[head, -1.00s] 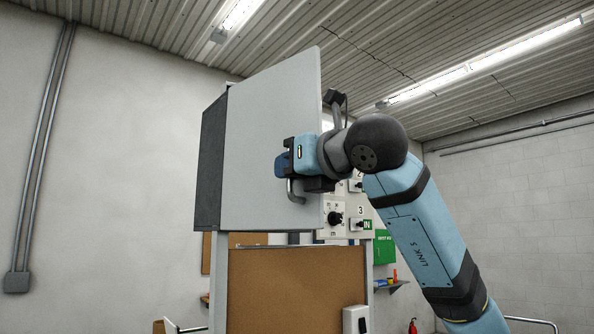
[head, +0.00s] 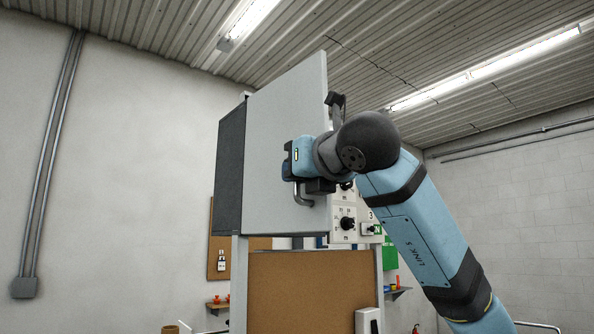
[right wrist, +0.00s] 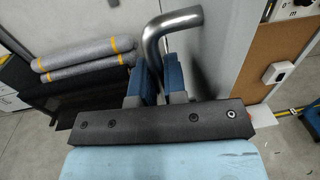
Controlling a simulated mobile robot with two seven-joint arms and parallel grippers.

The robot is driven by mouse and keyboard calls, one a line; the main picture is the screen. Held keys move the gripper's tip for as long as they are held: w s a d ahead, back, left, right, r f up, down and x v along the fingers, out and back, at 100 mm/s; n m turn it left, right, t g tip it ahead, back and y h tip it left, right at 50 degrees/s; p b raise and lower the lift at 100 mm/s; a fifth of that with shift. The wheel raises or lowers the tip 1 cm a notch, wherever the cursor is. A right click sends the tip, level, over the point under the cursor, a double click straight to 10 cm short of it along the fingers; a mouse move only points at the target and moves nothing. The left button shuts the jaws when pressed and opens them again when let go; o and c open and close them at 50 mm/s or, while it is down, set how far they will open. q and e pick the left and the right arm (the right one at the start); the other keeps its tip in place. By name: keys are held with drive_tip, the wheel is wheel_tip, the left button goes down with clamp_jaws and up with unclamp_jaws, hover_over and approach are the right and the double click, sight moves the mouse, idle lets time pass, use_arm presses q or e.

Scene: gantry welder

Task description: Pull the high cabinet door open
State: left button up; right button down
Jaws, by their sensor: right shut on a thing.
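The high cabinet (head: 229,170) has a dark grey side and stands above a cork-faced panel in the head view. Its pale grey door (head: 270,140) stands partly out from the cabinet, with its right edge nearer to me. A bent metal bar handle (head: 302,196) sits near the door's lower right edge. My right gripper (head: 292,161) is at this handle, its fingers partly hidden by the wrist. In the right wrist view, the blue fingers (right wrist: 160,82) are shut on the handle (right wrist: 168,30), whose bent end rises above them. My left gripper is in neither view.
A control panel with knobs (head: 347,223) shows behind the door's right edge. The cork board (head: 305,290) is below the cabinet. Rolled grey mats (right wrist: 85,60) lie at the left in the right wrist view. Open floor shows at lower left there (right wrist: 35,135).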

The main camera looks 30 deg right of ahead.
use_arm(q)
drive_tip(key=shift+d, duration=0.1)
use_arm(e)
drive_tip(key=shift+r, duration=0.1)
drive_tip(key=c, duration=1.5)
unclamp_jaws()
use_arm(q)
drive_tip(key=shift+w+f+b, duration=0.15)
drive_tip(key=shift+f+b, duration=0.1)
drive_tip(key=shift+b, duration=0.55)
use_arm(e)
drive_tip(key=s, duration=0.9)
drive_tip(key=s+d, duration=0.1)
drive_tip(key=s, duration=0.3)
drive_tip(key=shift+s, duration=0.4)
